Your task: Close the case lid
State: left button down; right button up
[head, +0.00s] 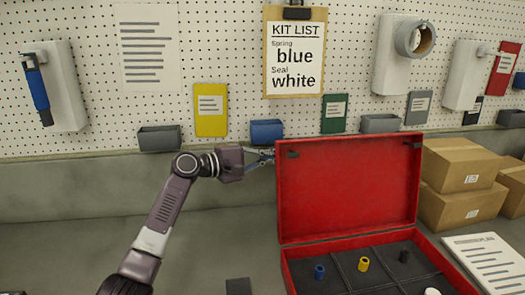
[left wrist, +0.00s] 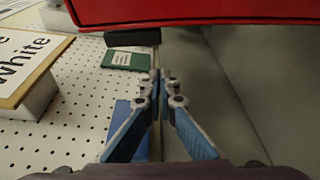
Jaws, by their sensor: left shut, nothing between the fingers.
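The red case stands open on the bench in the head view. Its lid (head: 348,190) is raised upright at the back of the base (head: 290,268). The lid's red edge also crosses the top of the left wrist view (left wrist: 190,12). My left gripper (head: 264,156) is at the lid's upper left edge, its fingertips close to or partly behind it. In the left wrist view its blue fingers (left wrist: 160,78) are shut with nothing between them. I cannot tell whether they touch the lid. My right gripper is not in view.
The base holds a blue (head: 319,272), a yellow (head: 363,264) and a black part (head: 404,256) in its compartments. Cardboard boxes (head: 458,165) and a printed sheet (head: 487,262) lie to the right. A pegboard with bins is behind. The bench left of the case is mostly clear.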

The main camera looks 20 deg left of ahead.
pick_arm(q)
jog(key=s, duration=0.1)
jog(key=s+d+p, duration=0.1)
jog(key=s, duration=0.1)
jog(key=shift+d+r, duration=0.3)
jog(key=shift+r, duration=0.1)
jog(key=shift+d, duration=0.1)
